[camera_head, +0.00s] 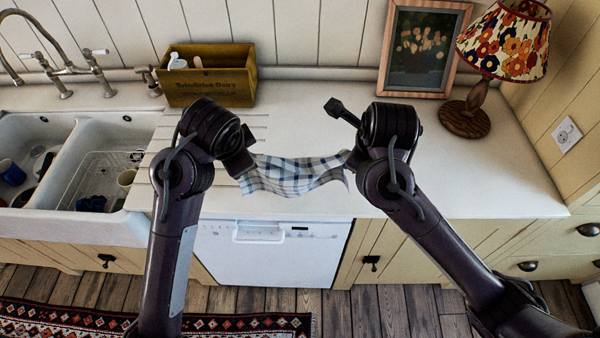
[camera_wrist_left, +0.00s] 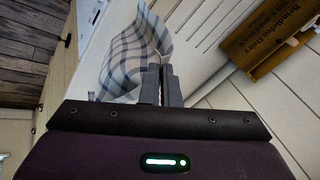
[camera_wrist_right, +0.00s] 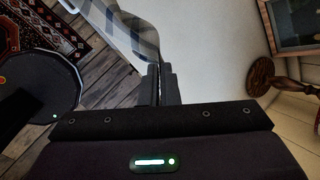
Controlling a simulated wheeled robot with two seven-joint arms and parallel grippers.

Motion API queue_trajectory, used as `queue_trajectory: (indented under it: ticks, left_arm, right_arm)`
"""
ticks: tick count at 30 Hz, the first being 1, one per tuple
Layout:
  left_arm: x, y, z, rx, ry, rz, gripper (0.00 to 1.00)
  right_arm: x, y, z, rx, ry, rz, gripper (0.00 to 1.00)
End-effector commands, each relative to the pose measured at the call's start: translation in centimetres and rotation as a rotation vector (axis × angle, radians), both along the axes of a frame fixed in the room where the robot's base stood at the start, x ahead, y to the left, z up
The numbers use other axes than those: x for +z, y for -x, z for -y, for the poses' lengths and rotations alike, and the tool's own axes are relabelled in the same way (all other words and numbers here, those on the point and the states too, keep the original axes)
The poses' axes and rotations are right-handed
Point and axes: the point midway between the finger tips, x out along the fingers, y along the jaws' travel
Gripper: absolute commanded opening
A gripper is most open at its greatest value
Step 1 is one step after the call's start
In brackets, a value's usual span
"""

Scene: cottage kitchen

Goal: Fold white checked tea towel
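The white checked tea towel (camera_head: 295,175) with blue-grey lines stretches between my two grippers over the front of the white counter (camera_head: 480,165), above the dishwasher. It sags and ripples. My left gripper (camera_head: 248,170) is at its left end; in the left wrist view its fingers (camera_wrist_left: 159,85) are close together at the towel (camera_wrist_left: 135,58). My right gripper (camera_head: 348,160) is at its right end, mostly hidden behind my arm. In the right wrist view its fingers (camera_wrist_right: 161,84) are close together at the edge of the towel (camera_wrist_right: 135,30).
A double sink (camera_head: 95,165) is at the left. A wooden crate (camera_head: 210,80) stands at the back left. A picture frame (camera_head: 424,45) and a lamp (camera_head: 466,115) stand at the back right. The counter's middle and right are clear. A white dishwasher (camera_head: 270,265) is below.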

Motion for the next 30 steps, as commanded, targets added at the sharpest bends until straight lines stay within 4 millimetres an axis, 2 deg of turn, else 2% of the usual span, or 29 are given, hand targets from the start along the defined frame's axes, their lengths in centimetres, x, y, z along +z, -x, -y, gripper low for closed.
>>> queue_trajectory:
  ticks: [23,30]
  left_arm:
    - [0.0,0.0,0.0,0.000,0.000,0.000,0.00]
    - [-0.8,-1.4,-0.1,0.003,0.003,-0.039,0.00]
  right_arm:
    - [0.0,0.0,0.0,0.000,0.000,0.000,0.00]
    - [-0.8,-1.4,0.1,-0.005,-0.003,-0.039,0.00]
